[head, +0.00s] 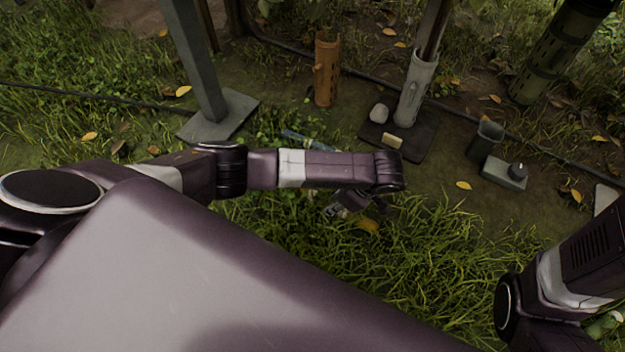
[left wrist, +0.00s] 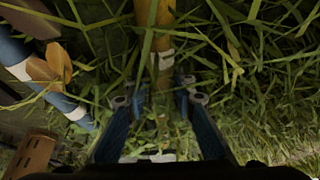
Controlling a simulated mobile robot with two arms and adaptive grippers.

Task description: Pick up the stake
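A yellow-brown stake (left wrist: 153,28) with a pale band lies in the grass in the left wrist view. Its lower part runs between the fingers of my left gripper (left wrist: 160,98), which are apart with gaps on both sides. In the head view my left gripper (head: 352,204) is low at the grass, partly hidden by my arm, with a yellow end of the stake (head: 368,225) beside it. A blue pole with white bands (left wrist: 38,80) lies to the left in the wrist view; it shows as a blue piece in the head view (head: 305,139). My right gripper is out of view.
A grey post on a base plate (head: 222,117) stands behind my left arm. An orange perforated tube (head: 326,68) and a grey tube (head: 414,88) on a dark plate stand farther back. Open grass lies in front.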

